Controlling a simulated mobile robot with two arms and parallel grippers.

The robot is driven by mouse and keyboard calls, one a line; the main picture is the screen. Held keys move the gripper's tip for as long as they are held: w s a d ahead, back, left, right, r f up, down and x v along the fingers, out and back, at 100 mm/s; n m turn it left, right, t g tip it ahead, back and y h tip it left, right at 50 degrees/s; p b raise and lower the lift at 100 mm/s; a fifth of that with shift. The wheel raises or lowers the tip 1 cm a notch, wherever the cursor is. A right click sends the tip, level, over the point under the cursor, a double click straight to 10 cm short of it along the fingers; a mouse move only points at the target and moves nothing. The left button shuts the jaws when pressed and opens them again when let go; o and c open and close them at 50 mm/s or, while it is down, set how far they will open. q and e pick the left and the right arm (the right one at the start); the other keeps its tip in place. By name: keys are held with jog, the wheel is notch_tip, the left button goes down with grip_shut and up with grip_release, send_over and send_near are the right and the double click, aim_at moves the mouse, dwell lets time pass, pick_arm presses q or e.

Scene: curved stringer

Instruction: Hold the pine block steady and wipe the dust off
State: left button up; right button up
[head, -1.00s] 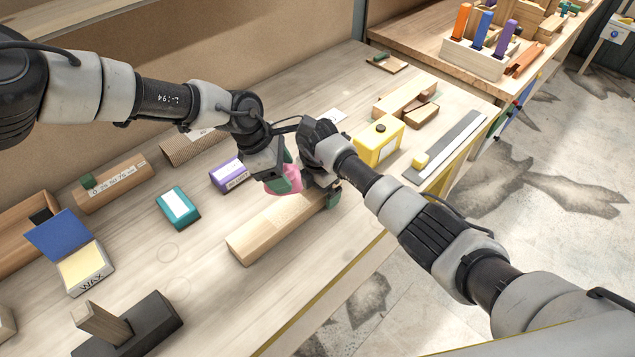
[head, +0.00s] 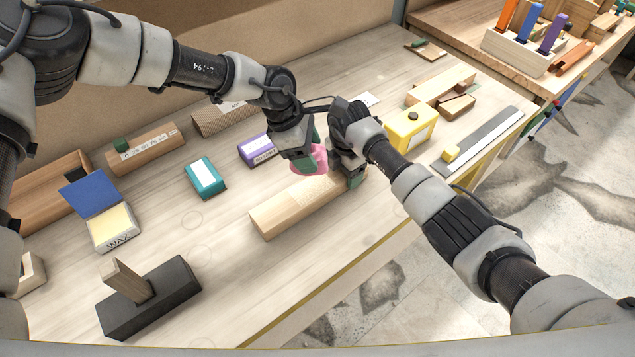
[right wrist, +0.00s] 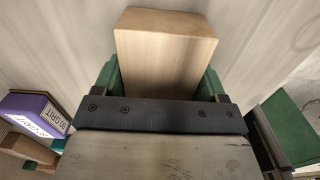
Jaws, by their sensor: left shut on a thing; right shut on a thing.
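The pine block (head: 290,208) is a long pale bar lying on the bench, its near left end bare. My right gripper (head: 350,174) is shut across the block toward its far right end. In the right wrist view the block (right wrist: 165,55) sits between the green finger pads. My left gripper (head: 304,162) is shut on a pink cloth-like pad (head: 319,158), at the block's top near the right gripper. Whether the pad touches the wood is hard to tell. I cannot clearly make out dust on the block's top.
Behind the block are a purple grit box (head: 257,151) and a teal box (head: 206,178). A wax tin (head: 112,228) and a dark block with a wooden handle (head: 150,298) are left.

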pick_arm(q)
jog(key=shift+s+a, duration=0.6)
jog(key=shift+a, duration=0.3)
jog(key=shift+f, duration=0.1)
jog(key=shift+f, duration=3.6)
jog(key=shift+f, duration=0.75)
jog(key=shift+w+d+r, duration=0.1)
jog(key=shift+w+d, duration=0.35)
jog(key=shift+d, duration=0.2)
jog(key=shift+w+d+r, duration=0.1)
jog(key=shift+w+d, duration=0.35)
jog(key=shift+d, duration=0.2)
jog(key=shift+a+f, duration=0.1)
jog(key=shift+s+a+f, duration=0.1)
jog(key=shift+s+a, duration=0.8)
jog(key=shift+a, duration=0.3)
